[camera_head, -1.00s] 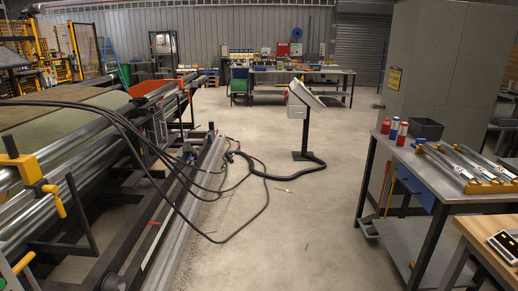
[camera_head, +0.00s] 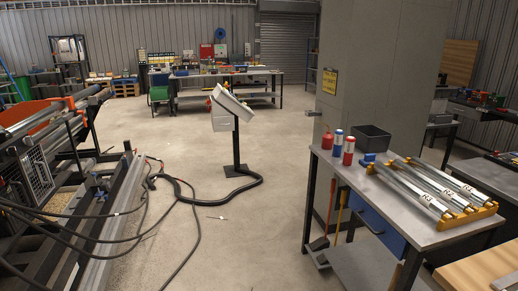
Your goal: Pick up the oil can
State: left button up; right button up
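A small red can with a thin spout, which looks like the oil can (camera_head: 327,141), stands upright at the back left corner of the grey workbench (camera_head: 400,219) on the right. Two cylindrical cans stand just right of it: a blue and white can (camera_head: 338,143) and a red and white can (camera_head: 349,151). Neither of my grippers is in view.
A dark bin (camera_head: 371,138) and a yellow rack (camera_head: 470,214) of metal rollers share the workbench. A console on a post (camera_head: 234,120) stands mid-floor. Black cables (camera_head: 187,228) trail across the floor near the machine at left. The floor before the workbench is clear.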

aim_at(328, 138)
jog(key=i+z, duration=0.2)
jog(key=i, duration=0.25)
jog(key=i+j+z, duration=0.2)
jog(key=i, duration=0.2)
jog(key=i+z, duration=0.2)
jog(key=i, duration=0.25)
jog(key=i+j+z, duration=0.2)
jog(key=i+j, duration=0.1)
jog(key=i, duration=0.1)
